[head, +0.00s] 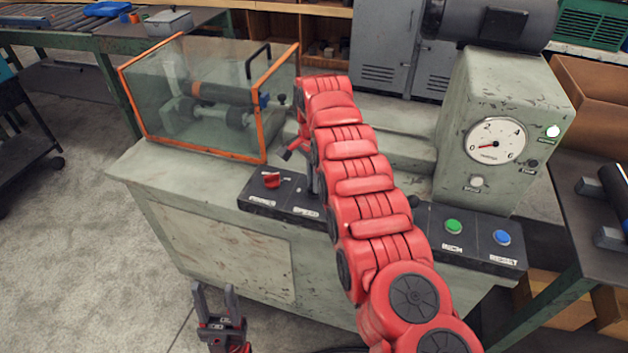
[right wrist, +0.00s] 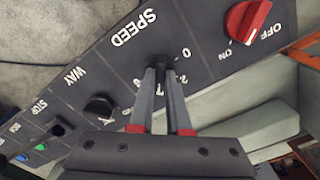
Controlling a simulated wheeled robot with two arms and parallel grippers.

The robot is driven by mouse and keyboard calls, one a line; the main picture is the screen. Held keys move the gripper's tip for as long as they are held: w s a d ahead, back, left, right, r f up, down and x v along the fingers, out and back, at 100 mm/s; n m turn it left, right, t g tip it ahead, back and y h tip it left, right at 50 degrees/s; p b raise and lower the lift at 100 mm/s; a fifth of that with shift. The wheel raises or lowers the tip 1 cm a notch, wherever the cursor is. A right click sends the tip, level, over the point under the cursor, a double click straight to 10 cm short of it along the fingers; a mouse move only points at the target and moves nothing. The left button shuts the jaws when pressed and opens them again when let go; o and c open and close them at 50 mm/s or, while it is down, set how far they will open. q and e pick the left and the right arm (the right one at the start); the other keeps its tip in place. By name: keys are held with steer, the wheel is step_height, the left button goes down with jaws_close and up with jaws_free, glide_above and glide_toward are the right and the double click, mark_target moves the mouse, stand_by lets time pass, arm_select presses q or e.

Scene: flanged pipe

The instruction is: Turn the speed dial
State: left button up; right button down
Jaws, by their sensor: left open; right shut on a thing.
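The speed dial (right wrist: 162,61) is a small dark knob beside the SPEED lettering in the right wrist view, with printed numbers around it. My right gripper (right wrist: 161,72) is shut on it, and its two fingers hide most of the knob and part of the scale. Where the dial points cannot be made out. In the head view the dial is hidden behind my red right arm, which reaches over the control panel (head: 286,206). My left gripper (head: 215,291) is open and empty, low in front of the machine.
A red power knob (head: 271,181) sits left of the dial in the head view. Green (head: 453,226) and blue (head: 502,237) buttons are further right. A round gauge (head: 495,140) has its needle near 0. A glass guard (head: 200,95) with an orange frame covers the pipe.

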steer(key=m, duration=0.5)
steer(key=shift+r+m+p, duration=0.1)
steer(key=shift+m+p, duration=0.2)
steer(key=shift+m, duration=2.3)
steer(key=c, duration=0.9)
jaws_free()
steer(key=shift+r, duration=0.4)
step_height(320, 180, up, 6)
steer(key=shift+w+d+f+p, duration=0.1)
steer(key=shift+f+p, duration=0.05)
steer(key=shift+p, duration=0.95)
step_height(320, 180, up, 11)
steer(key=p, duration=1.1)
steer(key=shift+f, duration=0.1)
